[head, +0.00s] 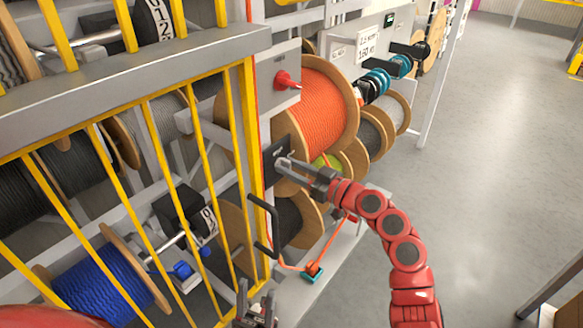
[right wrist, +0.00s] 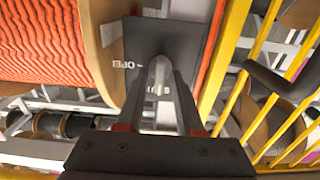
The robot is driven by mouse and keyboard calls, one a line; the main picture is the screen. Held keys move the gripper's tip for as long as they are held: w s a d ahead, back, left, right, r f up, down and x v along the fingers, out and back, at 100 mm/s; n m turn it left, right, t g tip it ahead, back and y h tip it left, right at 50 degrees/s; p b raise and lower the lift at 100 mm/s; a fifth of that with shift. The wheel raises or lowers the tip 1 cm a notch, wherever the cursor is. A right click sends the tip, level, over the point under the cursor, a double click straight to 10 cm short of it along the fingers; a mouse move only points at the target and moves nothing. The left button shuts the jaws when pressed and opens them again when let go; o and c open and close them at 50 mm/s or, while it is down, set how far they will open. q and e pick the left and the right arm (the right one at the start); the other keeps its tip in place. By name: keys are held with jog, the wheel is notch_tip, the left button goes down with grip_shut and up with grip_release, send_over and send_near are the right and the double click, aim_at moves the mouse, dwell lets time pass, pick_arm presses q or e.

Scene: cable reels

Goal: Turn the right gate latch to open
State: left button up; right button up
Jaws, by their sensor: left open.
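The right gate latch is a dark plate (head: 272,163) on the yellow gate's right post, with a grey handle (head: 283,161). In the right wrist view the plate (right wrist: 185,40) shows the word OPEN to the left of the handle (right wrist: 160,75). My right gripper (head: 289,167) reaches the latch from the right, its two fingers (right wrist: 162,88) on either side of the handle and closed against it. The handle's lower part is hidden between the fingers. My left gripper (head: 257,300) is open and empty at the bottom of the head view, below the gate.
The yellow barred gate (head: 205,160) fills the left, with a blue cable reel (head: 100,285) behind it. A red knob (head: 287,80) sits above the latch. A big orange reel (head: 318,105) is close behind my right gripper. A black bent handle (head: 265,225) juts out below. Open floor (head: 490,150) lies right.

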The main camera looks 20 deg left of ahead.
grip_shut()
jog(key=shift+f+b, duration=0.15)
jog(key=shift+b, duration=0.3)
jog(key=shift+w+d+m, duration=0.1)
jog(key=shift+m, duration=4.35)
jog(key=shift+w+m, duration=0.1)
jog(key=shift+m, duration=4.35)
jog(key=shift+f, duration=0.1)
